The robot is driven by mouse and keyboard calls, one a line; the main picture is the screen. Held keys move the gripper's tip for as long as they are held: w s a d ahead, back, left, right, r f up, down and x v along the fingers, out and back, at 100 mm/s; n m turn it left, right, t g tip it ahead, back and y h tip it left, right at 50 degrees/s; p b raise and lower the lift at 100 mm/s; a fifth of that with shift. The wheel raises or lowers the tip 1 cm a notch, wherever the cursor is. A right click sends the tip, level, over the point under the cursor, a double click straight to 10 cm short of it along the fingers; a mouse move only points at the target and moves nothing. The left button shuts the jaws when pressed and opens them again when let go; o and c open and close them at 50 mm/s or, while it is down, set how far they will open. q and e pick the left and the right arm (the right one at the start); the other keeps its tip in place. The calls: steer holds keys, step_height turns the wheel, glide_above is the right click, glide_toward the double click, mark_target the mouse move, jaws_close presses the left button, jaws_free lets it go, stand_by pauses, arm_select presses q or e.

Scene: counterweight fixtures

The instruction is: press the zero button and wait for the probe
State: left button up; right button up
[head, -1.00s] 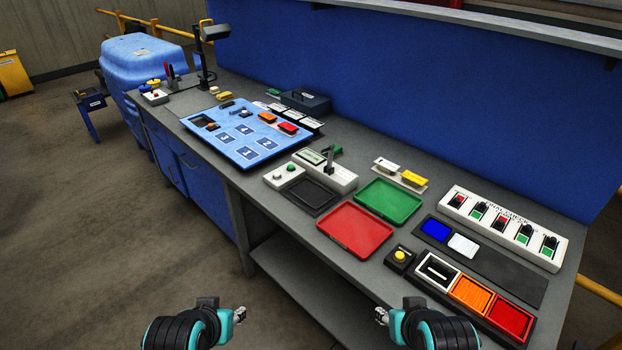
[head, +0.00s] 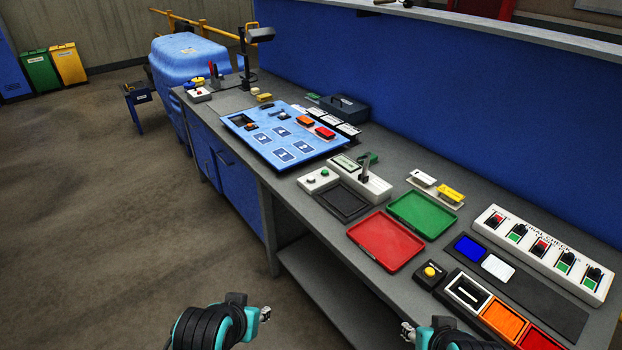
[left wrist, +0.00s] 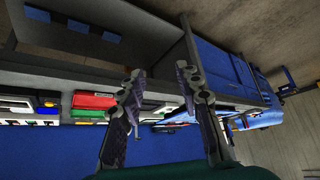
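A white control box (head: 320,180) with two small round buttons, one greenish, sits at the middle of the bench. I cannot read which is the zero button. Beside it is a white gauge unit (head: 374,187) with a small display (head: 343,163) and a dark upright probe post (head: 365,168). A black square pad (head: 343,202) lies in front. My left gripper (head: 265,313) is off the bench's front edge, well short of the box; in the left wrist view its fingers (left wrist: 160,75) are apart and empty. My right gripper (head: 407,332) is low in view, its fingers too small to read.
Red (head: 386,242) and green (head: 422,215) trays lie right of the gauge. A yellow button box (head: 430,273) is nearer the front. A blue board (head: 283,138) lies left, a switch panel (head: 543,253) right. Open floor lies in front of the bench.

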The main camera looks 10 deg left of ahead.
arm_select(q)
jaws_close()
stand_by(1.0)
